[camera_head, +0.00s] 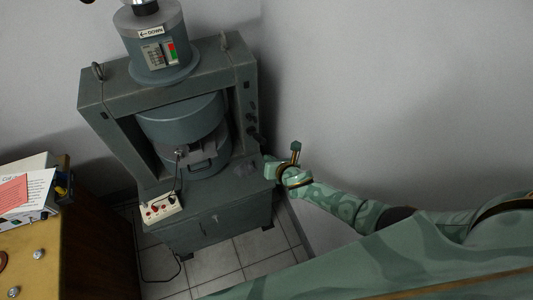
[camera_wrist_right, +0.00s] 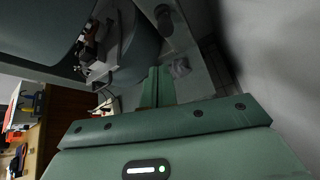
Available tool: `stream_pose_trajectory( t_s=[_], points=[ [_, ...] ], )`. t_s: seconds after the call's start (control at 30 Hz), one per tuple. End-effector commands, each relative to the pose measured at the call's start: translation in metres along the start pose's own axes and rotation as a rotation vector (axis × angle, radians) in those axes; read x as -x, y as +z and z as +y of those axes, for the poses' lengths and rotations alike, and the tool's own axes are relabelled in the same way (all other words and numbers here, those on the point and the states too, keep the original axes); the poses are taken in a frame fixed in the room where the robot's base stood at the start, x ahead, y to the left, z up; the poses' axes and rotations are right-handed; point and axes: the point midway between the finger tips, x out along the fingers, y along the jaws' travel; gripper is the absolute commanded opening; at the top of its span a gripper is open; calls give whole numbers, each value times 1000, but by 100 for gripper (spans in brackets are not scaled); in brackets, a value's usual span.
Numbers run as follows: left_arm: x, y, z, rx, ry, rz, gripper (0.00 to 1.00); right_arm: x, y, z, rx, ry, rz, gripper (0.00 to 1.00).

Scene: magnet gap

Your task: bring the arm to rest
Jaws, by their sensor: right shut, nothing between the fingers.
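My right arm comes in from the right in the head view. Its green gripper (camera_head: 270,166) is beside the right side of the grey magnet machine (camera_head: 107,93), close to its dark knobs; I cannot tell whether it touches. In the right wrist view the gripper's fingers (camera_wrist_right: 158,80) are together with nothing between them. My left gripper is not in view.
A white box with red buttons (camera_head: 160,208) sits on the machine's front ledge, with a cable to the tiled floor (camera_head: 215,262). A wooden table (camera_head: 85,262) with papers (camera_head: 22,192) stands at the left. Grey wall is behind and right.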

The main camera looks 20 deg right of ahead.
Motion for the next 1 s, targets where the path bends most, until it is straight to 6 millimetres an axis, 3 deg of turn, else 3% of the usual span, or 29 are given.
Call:
stream_pose_trajectory(
  t_s=[0.77,0.87,0.93,0.97,1.0],
  points=[
    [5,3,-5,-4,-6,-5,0,6,0,0,-38,-2,2,0],
    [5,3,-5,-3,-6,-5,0,6,-3,-3,-219,-8,12,0],
    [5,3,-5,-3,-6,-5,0,6,-10,-17,-491,-46,29,0],
    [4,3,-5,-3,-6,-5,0,6,-17,-27,-649,-76,37,0],
    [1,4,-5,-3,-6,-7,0,10,-44,-46,-893,-141,56,0]
  ],
)
